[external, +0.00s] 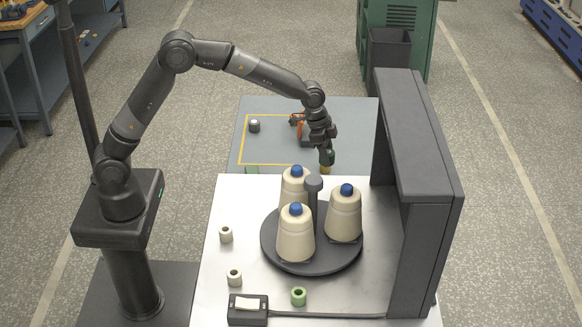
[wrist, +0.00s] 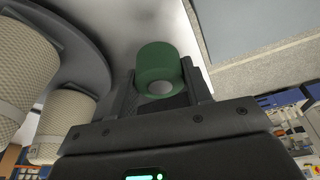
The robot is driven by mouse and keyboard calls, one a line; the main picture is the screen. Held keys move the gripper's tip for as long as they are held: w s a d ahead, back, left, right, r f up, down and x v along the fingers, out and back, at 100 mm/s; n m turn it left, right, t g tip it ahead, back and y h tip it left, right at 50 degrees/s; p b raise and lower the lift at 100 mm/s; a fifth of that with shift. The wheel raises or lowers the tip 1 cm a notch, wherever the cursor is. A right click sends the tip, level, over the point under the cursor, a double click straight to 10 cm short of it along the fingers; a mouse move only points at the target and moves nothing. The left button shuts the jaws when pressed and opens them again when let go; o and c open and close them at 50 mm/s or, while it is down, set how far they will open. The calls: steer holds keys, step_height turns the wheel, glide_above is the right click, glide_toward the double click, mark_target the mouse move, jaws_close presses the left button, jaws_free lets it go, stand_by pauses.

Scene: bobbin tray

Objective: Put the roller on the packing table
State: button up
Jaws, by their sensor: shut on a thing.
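My gripper (wrist: 165,88) is shut on a dark green roller (wrist: 156,62), a short cylinder with a pale grey round end, held between the two fingers. In the external view my gripper (external: 326,158) is over the strip between the white worktop's far edge and the packing table, behind the turntable. There the roller is small and mostly hidden by the fingers. The packing table (external: 273,157) is the blue-grey top behind the worktop, with a yellow outline on it. I cannot tell the roller's exact height above it.
A dark turntable (external: 312,262) carries several large cream cones with blue tips close to my gripper. A dark frame (external: 430,150) stands on the right. A dark cylinder (external: 254,126) and an orange-black item (external: 299,122) occupy the packing table. Small spools (external: 226,234) lie on the worktop (external: 205,290).

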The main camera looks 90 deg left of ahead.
steer(key=shift+m, duration=0.6)
steer(key=d+f, duration=0.1)
steer(key=f, duration=0.2)
steer(key=d+f, duration=0.1)
steer(key=f, duration=0.2)
steer(key=s+d+f, duration=0.1)
steer(key=f, duration=0.2)
steer(key=shift+s, duration=0.1)
steer(key=o, duration=1)
steer(key=shift+f, duration=0.1)
